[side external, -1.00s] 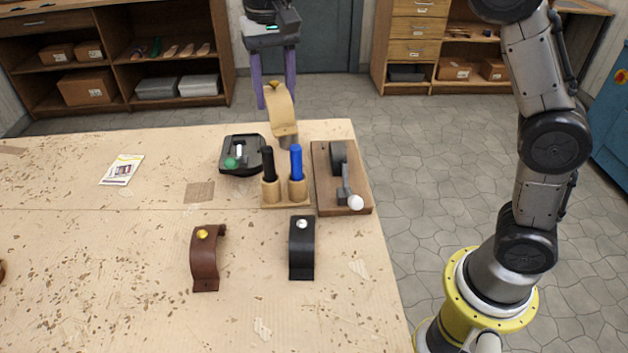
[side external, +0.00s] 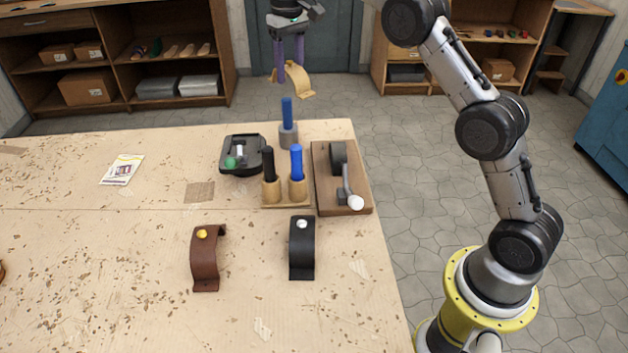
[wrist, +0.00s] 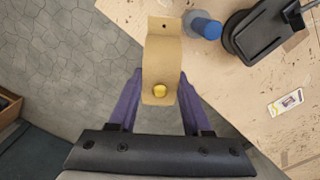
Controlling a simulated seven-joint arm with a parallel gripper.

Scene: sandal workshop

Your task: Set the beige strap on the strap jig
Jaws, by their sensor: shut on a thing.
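The beige strap (side external: 298,79) hangs in the air beyond the table's far edge in the side view. It is a curved band with a yellow knob, and the wrist view shows the strap (wrist: 162,55) between the purple fingers. My gripper (side external: 287,74) is shut on it; the finger contact is partly hidden by the strap. A wooden board with a black rounded form and a white-knobbed lever (side external: 325,190), apparently the strap jig, lies at the table's right edge. No strap shows on it.
A blue-topped post on a grey base (side external: 288,125) stands near the far edge. A black device with a green knob (side external: 242,155) and a wooden holder with black and blue handles (side external: 285,203) are close by. Brown (side external: 205,262) and black (side external: 302,250) straps stand in front. The table's left is mostly open.

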